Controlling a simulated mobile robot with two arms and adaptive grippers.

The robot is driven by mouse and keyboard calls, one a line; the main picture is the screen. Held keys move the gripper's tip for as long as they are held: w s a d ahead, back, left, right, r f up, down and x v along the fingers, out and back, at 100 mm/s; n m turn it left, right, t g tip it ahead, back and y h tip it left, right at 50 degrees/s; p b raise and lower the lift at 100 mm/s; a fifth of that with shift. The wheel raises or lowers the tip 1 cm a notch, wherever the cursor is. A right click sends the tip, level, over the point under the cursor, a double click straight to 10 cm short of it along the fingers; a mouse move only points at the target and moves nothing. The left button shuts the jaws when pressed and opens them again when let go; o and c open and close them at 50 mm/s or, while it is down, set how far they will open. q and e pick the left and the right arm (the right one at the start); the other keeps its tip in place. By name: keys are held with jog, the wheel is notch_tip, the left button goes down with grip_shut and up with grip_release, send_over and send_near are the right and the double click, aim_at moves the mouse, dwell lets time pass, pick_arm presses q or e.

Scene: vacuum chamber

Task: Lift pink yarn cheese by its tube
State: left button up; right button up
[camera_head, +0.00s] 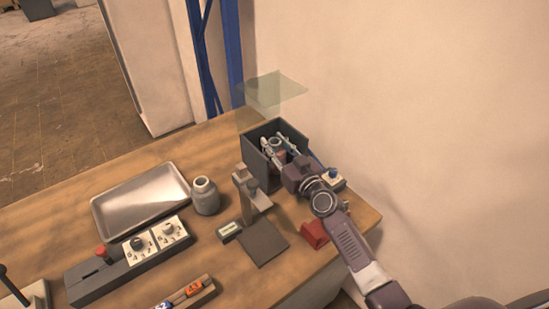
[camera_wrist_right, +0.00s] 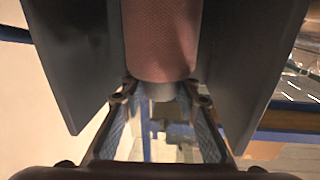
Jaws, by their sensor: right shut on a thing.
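The pink yarn cheese (camera_wrist_right: 160,40) is a pinkish cylinder with a grey tube (camera_wrist_right: 160,90) sticking out of its end. In the head view the yarn cheese (camera_head: 281,155) is inside an open dark box (camera_head: 258,167), mostly hidden by my gripper. My right gripper (camera_head: 276,144) reaches into the box from the right. In the right wrist view its fingertips (camera_wrist_right: 165,93) are on either side of the tube and shut on it. The dark box walls (camera_wrist_right: 75,50) flank the yarn on both sides. My left gripper is not in view.
A clear tilted lid (camera_head: 272,90) stands above the box. A metal tray (camera_head: 140,200), a grey jar (camera_head: 205,196), a small stand (camera_head: 250,190), a control panel (camera_head: 125,260) and a red block (camera_head: 314,234) share the wooden table. A wall is close on the right.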

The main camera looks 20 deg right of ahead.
grip_shut()
